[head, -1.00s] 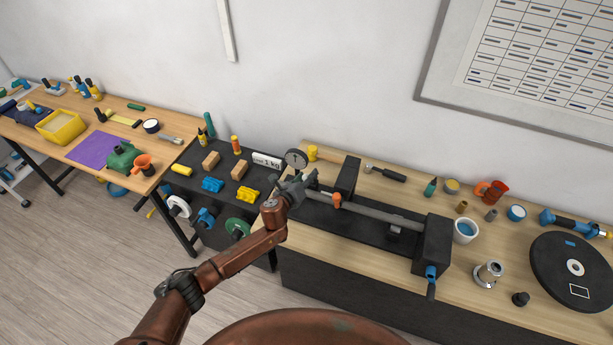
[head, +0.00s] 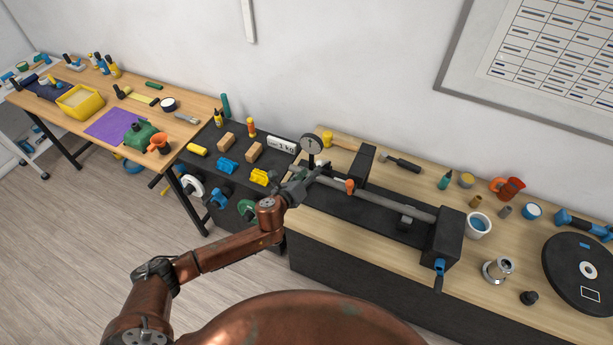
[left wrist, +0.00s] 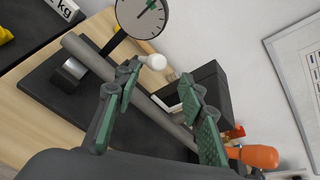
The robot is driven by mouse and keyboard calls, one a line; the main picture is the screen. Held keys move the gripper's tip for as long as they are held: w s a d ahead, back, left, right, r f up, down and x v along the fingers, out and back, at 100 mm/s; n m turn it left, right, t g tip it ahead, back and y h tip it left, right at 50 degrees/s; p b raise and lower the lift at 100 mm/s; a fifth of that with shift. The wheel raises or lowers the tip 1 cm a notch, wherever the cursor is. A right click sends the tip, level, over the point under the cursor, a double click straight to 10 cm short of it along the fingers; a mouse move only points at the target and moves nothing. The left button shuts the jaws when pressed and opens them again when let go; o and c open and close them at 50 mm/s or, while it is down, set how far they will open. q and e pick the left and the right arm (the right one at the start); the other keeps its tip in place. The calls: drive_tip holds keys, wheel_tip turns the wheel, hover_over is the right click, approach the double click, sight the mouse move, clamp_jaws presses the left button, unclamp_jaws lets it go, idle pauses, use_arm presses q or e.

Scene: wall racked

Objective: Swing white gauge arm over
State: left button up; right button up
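The round dial gauge (head: 312,144) stands on a dark post at the left end of the bench fixture; it also shows at the top of the left wrist view (left wrist: 143,16). A white ball knob (left wrist: 153,61) sits just below the dial in the left wrist view. The rest of its arm is mostly hidden. My left gripper (head: 314,174) is just in front of the gauge. In the left wrist view its green-padded fingers (left wrist: 156,76) are spread apart, with the knob just beyond the fingertips and nothing held. My right gripper is not in view.
A long grey bar (head: 395,205) runs along the fixture, with an orange knob (head: 350,187) near its left end. Dark blocks (head: 448,243) stand at the fixture's ends. A 1 kg block (head: 282,145) and a hammer (head: 340,141) lie close by.

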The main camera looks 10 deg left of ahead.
use_arm(q)
drive_tip(key=shift+v, duration=1.4)
drive_tip(key=shift+w, duration=0.1)
drive_tip(key=shift+c, duration=0.3)
